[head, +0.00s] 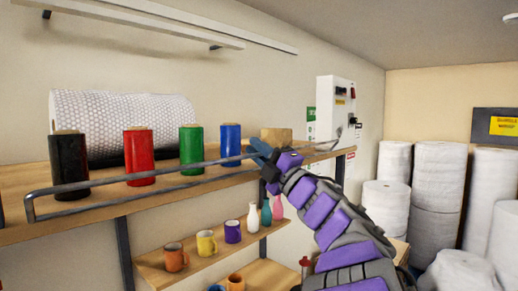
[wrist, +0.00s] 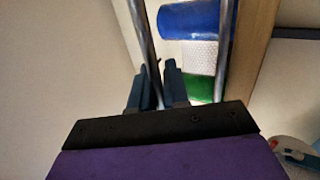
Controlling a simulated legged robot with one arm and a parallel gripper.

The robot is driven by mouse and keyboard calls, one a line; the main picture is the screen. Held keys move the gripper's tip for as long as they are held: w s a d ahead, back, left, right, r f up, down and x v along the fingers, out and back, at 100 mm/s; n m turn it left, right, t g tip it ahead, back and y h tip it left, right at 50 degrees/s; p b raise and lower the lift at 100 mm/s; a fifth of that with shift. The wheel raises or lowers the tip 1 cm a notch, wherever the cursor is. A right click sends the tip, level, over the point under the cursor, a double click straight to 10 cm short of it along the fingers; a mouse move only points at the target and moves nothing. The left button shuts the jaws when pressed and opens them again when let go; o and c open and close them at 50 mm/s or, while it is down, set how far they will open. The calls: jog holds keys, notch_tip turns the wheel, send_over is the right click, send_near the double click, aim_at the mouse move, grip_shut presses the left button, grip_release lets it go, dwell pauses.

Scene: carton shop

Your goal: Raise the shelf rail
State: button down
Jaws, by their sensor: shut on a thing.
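The shelf rail (head: 166,169) is a long grey metal loop with an upper and a lower bar. It runs along the front of the upper shelf (head: 108,210), in front of the spools. My gripper (head: 259,149) is at the upper bar, toward the rail's right part. In the wrist view the two blue-grey fingers (wrist: 157,85) stand on either side of one rail bar (wrist: 144,40), shut on it. The other bar (wrist: 226,45) runs apart to the right. The fingers and arm hide part of the rail's right end in the head view.
Black (head: 70,165), red (head: 140,155), green (head: 191,150) and blue (head: 230,144) spools stand behind the rail. A bubble-wrap roll (head: 120,115) lies behind them. Mugs and vases stand on a lower shelf (head: 155,265). White rolls (head: 440,180) stand at the right.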

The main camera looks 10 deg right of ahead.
jog(key=shift+f, duration=0.1)
jog(key=c, duration=1.3)
grip_release()
jog(key=shift+w+a, duration=0.1)
jog(key=shift+w, duration=0.05)
jog(key=shift+o, duration=0.4)
jog(key=shift+a, duration=0.15)
jog(key=v, duration=1.7)
jog(key=shift+f, duration=0.15)
